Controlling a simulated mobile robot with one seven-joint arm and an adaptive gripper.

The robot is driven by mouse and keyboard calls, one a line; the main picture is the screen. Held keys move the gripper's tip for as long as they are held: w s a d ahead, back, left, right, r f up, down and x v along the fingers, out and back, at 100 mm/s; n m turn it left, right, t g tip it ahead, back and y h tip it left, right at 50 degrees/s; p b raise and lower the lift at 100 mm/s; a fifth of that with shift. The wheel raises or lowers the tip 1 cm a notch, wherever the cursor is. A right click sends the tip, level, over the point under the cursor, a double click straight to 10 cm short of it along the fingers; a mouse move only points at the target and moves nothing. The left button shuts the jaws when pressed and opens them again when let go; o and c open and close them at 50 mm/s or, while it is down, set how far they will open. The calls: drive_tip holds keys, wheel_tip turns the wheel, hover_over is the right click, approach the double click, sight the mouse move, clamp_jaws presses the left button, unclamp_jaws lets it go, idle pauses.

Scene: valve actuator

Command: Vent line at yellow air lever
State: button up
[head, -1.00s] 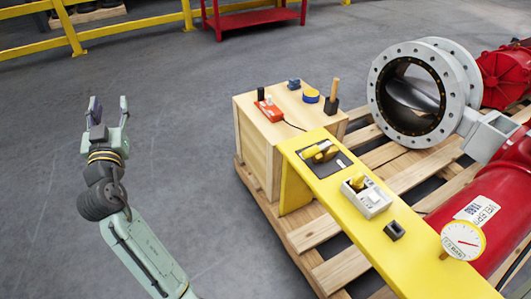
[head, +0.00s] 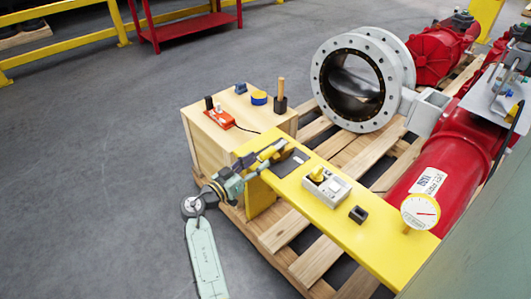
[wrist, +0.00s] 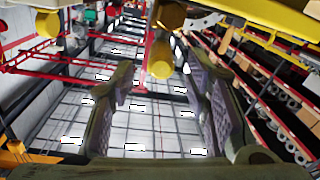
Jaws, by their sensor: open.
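The yellow air lever (head: 270,152) sits by the dark plate (head: 294,161) on the yellow bench, partly hidden by my gripper. My gripper (head: 257,163) is at the lever from the left, over the bench's near-left end. In the wrist view, my gripper (wrist: 160,100) is open, with one finger on each side of a gap. A yellow rounded lever end (wrist: 160,60) shows at the far end of that gap, between the fingers. I cannot tell whether either finger touches it.
A grey box with a yellow knob (head: 317,174), a small black block (head: 358,214) and a gauge (head: 420,212) stand along the bench (head: 345,230). A wooden crate (head: 205,150) holds a red device (head: 219,118) behind my gripper.

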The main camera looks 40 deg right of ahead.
sight(261, 159)
drive_tip(key=d, duration=0.3)
drive_tip(key=d+p, duration=0.1)
drive_tip(key=d, duration=0.1)
drive_tip(key=shift+w, duration=0.4)
clamp_jaws()
idle(0.4)
